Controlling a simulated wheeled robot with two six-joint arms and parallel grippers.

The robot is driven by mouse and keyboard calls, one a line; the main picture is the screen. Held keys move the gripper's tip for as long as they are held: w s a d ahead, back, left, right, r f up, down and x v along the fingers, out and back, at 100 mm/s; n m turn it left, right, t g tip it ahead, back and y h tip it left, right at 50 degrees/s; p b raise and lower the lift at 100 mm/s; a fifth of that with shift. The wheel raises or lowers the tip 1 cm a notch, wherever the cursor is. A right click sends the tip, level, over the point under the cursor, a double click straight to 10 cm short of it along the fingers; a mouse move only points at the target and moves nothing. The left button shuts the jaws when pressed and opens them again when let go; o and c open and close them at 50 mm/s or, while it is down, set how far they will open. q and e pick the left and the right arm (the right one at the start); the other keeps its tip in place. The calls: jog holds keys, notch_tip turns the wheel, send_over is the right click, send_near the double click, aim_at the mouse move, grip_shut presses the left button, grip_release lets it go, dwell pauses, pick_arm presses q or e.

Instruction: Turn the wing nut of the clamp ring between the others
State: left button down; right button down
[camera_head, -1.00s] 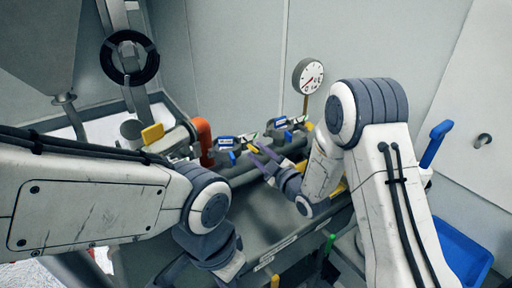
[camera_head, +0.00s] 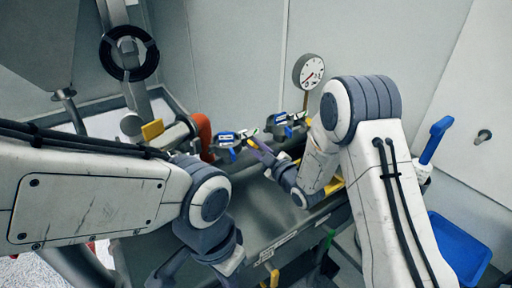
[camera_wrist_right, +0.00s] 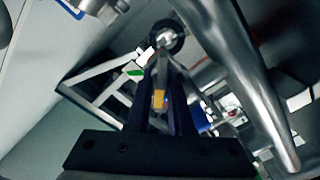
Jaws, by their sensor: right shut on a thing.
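Clamp rings with blue-and-white labelled parts sit along the grey pipework. The middle clamp ring (camera_head: 226,141) is just left of my right gripper (camera_head: 254,145), and another clamp ring (camera_head: 280,124) is farther right. My right gripper's purple-grey fingers reach the near right side of the middle clamp and are shut on a small part there, which looks like its wing nut. The fingers largely hide this part. The right wrist view shows a yellow-orange piece (camera_wrist_right: 159,98) between the dark fingers. My left gripper (camera_head: 196,272) is low at the picture's bottom edge, partly cut off; its jaws are unclear.
A round gauge (camera_head: 308,71) stands on a stem behind the clamps. An orange curved part (camera_head: 203,133) and a yellow block (camera_head: 153,130) are to the left. A blue bin (camera_head: 458,250) is at lower right. My forearms crowd the pipework from both sides.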

jog(key=m+b, duration=0.2)
jog(key=m, duration=0.1)
jog(key=shift+f+m, duration=0.1)
jog(key=shift+m, duration=0.2)
jog(key=m+b, duration=0.2)
jog(key=m, duration=0.2)
jog(key=shift+d+m, duration=0.15)
jog(key=shift+m, duration=0.15)
jog(key=m, duration=0.4)
jog(key=shift+w+d+m+b, duration=0.1)
jog(key=shift+w+m+b, duration=0.05)
jog(key=shift+m+b, duration=0.2)
jog(key=shift+d+m, duration=0.1)
jog(key=shift+m, duration=1.95)
jog(key=c, duration=0.9)
grip_release()
jog(key=shift+c, duration=0.2)
